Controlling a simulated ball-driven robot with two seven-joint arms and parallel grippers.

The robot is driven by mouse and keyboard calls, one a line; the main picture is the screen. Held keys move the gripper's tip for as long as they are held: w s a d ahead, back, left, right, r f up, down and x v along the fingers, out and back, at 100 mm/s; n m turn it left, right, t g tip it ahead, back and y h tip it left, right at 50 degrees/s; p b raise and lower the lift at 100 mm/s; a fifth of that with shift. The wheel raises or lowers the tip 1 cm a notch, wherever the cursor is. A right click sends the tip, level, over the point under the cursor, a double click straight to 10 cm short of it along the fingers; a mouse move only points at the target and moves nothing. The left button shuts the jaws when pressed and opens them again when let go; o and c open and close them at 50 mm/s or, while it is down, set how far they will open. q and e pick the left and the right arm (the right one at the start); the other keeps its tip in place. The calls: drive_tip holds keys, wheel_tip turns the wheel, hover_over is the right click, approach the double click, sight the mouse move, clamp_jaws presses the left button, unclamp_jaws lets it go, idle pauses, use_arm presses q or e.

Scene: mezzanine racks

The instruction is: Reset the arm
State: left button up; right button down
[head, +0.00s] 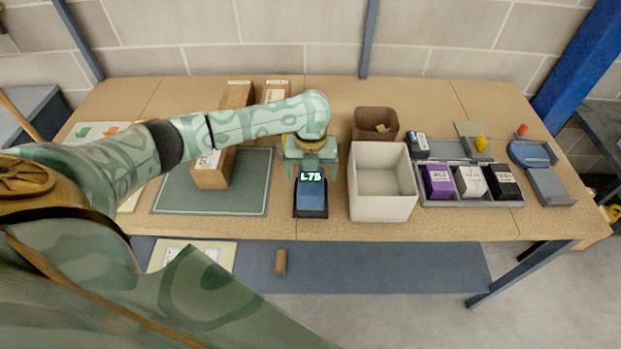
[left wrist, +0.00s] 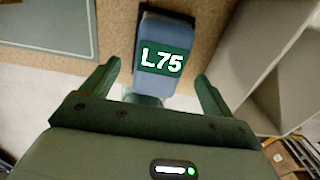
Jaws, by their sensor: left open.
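My left arm reaches in from the left over the table. My left gripper (head: 311,176) points down above a blue block-shaped device with a lit label "L75" (head: 311,196), which stands on a dark base near the table's front edge. In the left wrist view the gripper (left wrist: 158,90) has its two green fingers spread wide, with the L75 device (left wrist: 165,45) beyond and between them. Nothing is held between the fingers. Whether the fingers overlap the device in height is hard to tell. My right gripper is in neither view.
An empty light bin (head: 383,205) stands just right of the device, with a brown bin (head: 375,115) behind it. A grey tray (head: 470,201) holds purple, white and black boxes.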

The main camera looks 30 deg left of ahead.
use_arm(q)
wheel_tip(320, 180, up, 12)
drive_tip(key=p, duration=0.3)
drive_tip(key=s+d+f+n+t+h, duration=0.1)
drive_tip(key=s+d+f+n+t, duration=0.2)
drive_tip(key=d, duration=0.4)
drive_tip(key=s+d+f+n+t+h, duration=0.1)
drive_tip(key=s+d+f+n, duration=0.3)
drive_tip(key=s+d, duration=0.15)
drive_tip(key=s+a+r+n+t+y, duration=0.35)
drive_tip(key=s+a+n+y, duration=0.35)
drive_tip(key=s+a+n, duration=0.65)
drive_tip(key=s+d+f+n+g+h+b, duration=0.1)
drive_tip(key=d+f+g+h+b, duration=0.15)
drive_tip(key=f, duration=1.25)
drive_tip(key=s+d+f+n+g+h+b, duration=0.1)
drive_tip(key=d+f+n+b, duration=0.15)
drive_tip(key=f, duration=1.15)
drive_tip(key=s+f+n+g+h+b, duration=0.1)
drive_tip(key=s+f+b, duration=0.5)
drive_tip(key=s+f, duration=1.4)
wheel_tip(320, 180, down, 4)
drive_tip(key=shift+s+a+r+n+g, duration=0.25)
drive_tip(key=shift+n+g, duration=0.25)
drive_tip(key=shift+g, duration=0.5)
drive_tip(key=shift+h, duration=0.25)
